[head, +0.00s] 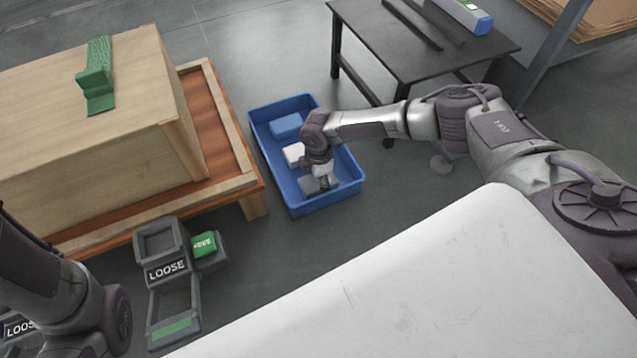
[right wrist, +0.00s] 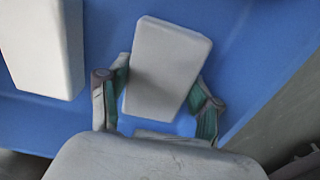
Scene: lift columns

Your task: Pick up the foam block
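A pale grey-white block (right wrist: 168,68) lies between the two fingers of my right gripper (right wrist: 163,88) in the right wrist view. The fingertips stand close against its two long sides; whether they press on it I cannot tell. In the head view the right gripper (head: 322,182) is low inside the blue tray (head: 335,204), near its front end, with a greyish block (head: 307,185) partly hidden beside it. Which block is the foam one is not marked. My left arm shows at the lower left, its gripper out of sight.
The tray also holds a white block (head: 293,155) and a blue block (head: 286,126). A wooden pallet (head: 236,160) with a large box (head: 85,140) stands left. Grey bins marked LOOSE (head: 160,240) stand in front. A black table (head: 420,55) is behind.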

